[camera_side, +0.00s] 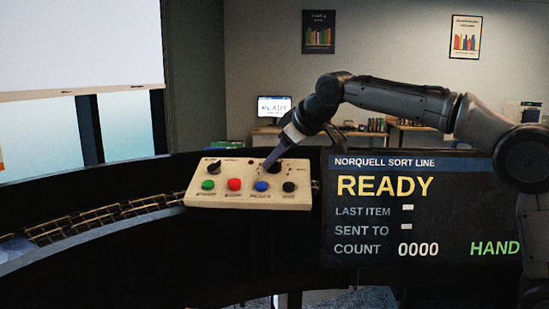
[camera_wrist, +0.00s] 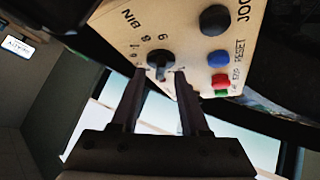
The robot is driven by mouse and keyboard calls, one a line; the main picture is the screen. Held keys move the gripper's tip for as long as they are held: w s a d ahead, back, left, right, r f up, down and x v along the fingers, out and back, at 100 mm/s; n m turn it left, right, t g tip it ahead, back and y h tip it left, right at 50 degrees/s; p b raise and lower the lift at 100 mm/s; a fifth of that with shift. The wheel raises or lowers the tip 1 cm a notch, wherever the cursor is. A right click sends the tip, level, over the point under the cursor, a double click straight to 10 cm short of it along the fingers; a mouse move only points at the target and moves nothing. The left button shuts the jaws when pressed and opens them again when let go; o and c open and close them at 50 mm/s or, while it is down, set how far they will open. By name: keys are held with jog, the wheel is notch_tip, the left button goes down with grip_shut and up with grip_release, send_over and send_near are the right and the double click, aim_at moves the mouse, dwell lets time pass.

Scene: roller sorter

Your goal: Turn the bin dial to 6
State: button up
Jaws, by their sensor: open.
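A beige control panel (camera_side: 196,198) has a bin dial on its top right. In the side view my gripper (camera_side: 271,165) reaches down to that dial and mostly hides it. In the wrist view the black dial (camera_wrist: 159,60) sits on the beige panel (camera_wrist: 190,40) beside upside-down "BIN" lettering and small numerals. My gripper (camera_wrist: 159,73) is open, its two fingertips at the near edge of the dial, one toward each side. I cannot tell whether they touch it. The number the dial points to is not clear.
Green (camera_side: 208,184), red (camera_side: 234,184), blue (camera_side: 261,187) and black (camera_side: 288,187) buttons line the panel's front, close below the dial. Another black knob (camera_side: 213,167) is at the panel's left. A screen (camera_side: 400,210) at right reads READY, count 0000, HAND. A roller track (camera_side: 90,222) lies left.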

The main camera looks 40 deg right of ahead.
jog(key=shift+w+f, duration=0.35)
jog(key=shift+w, duration=0.05)
grip_shut()
dwell(0.4)
